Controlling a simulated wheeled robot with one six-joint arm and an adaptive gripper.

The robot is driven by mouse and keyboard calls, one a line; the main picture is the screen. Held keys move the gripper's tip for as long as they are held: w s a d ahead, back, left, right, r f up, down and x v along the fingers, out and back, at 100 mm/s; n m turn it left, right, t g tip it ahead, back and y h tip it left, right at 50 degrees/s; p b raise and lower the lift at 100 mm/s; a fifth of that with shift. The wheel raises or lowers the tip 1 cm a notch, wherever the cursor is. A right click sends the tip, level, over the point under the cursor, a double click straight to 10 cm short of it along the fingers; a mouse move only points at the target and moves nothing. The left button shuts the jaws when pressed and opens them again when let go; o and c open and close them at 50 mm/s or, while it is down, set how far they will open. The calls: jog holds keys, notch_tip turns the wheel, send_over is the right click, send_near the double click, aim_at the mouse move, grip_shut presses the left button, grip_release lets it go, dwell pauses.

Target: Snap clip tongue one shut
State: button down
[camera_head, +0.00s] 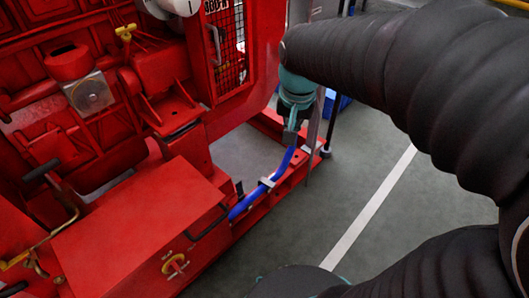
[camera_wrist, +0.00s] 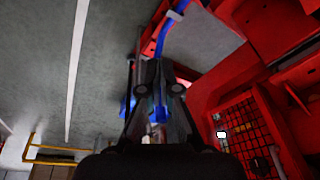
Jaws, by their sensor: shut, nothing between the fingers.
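A blue hose (camera_head: 248,202) runs along the red base rail in the head view. A grey clip (camera_head: 267,182) sits across it partway along. The hose (camera_wrist: 163,38) and a grey clip (camera_wrist: 174,15) also show at the top of the wrist view. A small dark upright piece (camera_head: 240,188) stands beside the hose's lower left part. My gripper (camera_head: 290,137) points down at the hose's upper end, apart from the grey clip. Its fingers (camera_wrist: 157,88) are shut and empty. I cannot tell whether they touch the hose, nor whether the clip's tongue is open or shut.
The red pumpset fills the left of the head view, with a red box (camera_head: 140,225) in front and a mesh guard (camera_head: 227,50) behind. A black post (camera_head: 329,125) stands close to the right of my gripper. Grey floor with a white line (camera_head: 370,205) is clear at right.

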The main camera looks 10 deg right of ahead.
jog(key=w+f+m+g, duration=0.2)
jog(key=w+f+m, duration=0.1)
jog(key=w+f, duration=0.8)
jog(key=m+g+h, duration=0.1)
jog(key=m+g, duration=0.2)
jog(key=m, duration=0.1)
send_near(274, 186)
jog(key=x, duration=0.2)
jog(key=b+x, duration=0.1)
jog(key=x, duration=0.4)
jog(key=shift+w+a+f, duration=0.1)
jog(key=shift+w+f, duration=0.1)
jog(key=shift+w, duration=0.1)
jog(key=b+x, duration=0.2)
jog(key=shift+s+b, duration=0.2)
jog(key=shift+b, duration=0.2)
jog(key=shift+r, duration=0.1)
jog(key=shift+r, duration=0.15)
